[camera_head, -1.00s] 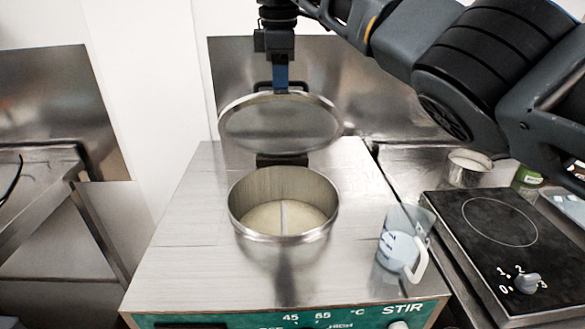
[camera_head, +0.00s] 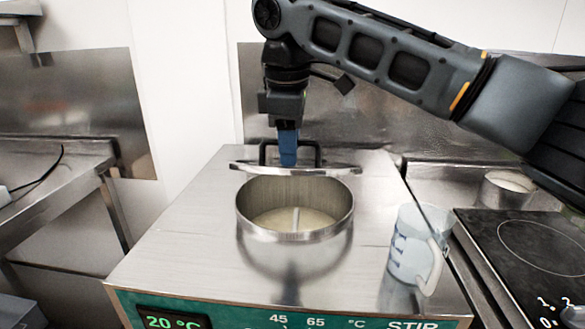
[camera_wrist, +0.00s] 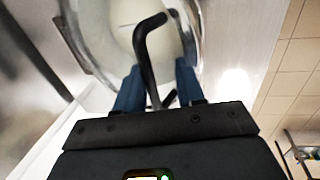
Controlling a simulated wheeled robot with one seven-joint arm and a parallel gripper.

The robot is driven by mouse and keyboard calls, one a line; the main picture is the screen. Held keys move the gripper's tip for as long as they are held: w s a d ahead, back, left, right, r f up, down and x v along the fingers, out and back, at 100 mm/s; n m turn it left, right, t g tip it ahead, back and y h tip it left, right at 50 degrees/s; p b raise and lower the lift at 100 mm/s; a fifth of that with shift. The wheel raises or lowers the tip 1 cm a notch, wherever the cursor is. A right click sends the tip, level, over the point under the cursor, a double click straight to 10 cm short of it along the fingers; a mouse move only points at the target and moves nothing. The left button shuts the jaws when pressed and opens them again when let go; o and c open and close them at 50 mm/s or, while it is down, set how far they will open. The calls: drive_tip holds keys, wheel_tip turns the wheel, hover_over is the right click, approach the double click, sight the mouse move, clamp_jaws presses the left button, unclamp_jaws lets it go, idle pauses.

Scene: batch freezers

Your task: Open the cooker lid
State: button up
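The cooker pot (camera_head: 295,232) is an open metal cylinder set in a steel top, with cream liquid and an upright stirrer inside. Its round lid (camera_head: 295,169) shows nearly edge-on over the pot's back rim, partly raised and tilted, and the pot's inside is visible below it. The black handle (camera_head: 315,152) stands on the lid's far side. My gripper (camera_head: 288,162) is at the handle, pointing down. In the wrist view, its blue fingers (camera_wrist: 160,78) are apart on either side of the black handle (camera_wrist: 148,45), with a gap visible. Finger contact with the handle cannot be told.
A clear measuring jug (camera_head: 415,250) stands on the cooker top at right. A black hotplate (camera_head: 515,245) and a metal pot (camera_head: 506,190) are further right. A steel bench (camera_head: 60,180) is at left. A wall panel (camera_head: 355,95) rises behind.

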drive_tip(key=shift+s+f+b, duration=0.4)
drive_tip(key=shift+f+b, duration=0.05)
drive_tip(key=shift+f, duration=0.2)
drive_tip(key=shift+c, duration=0.3)
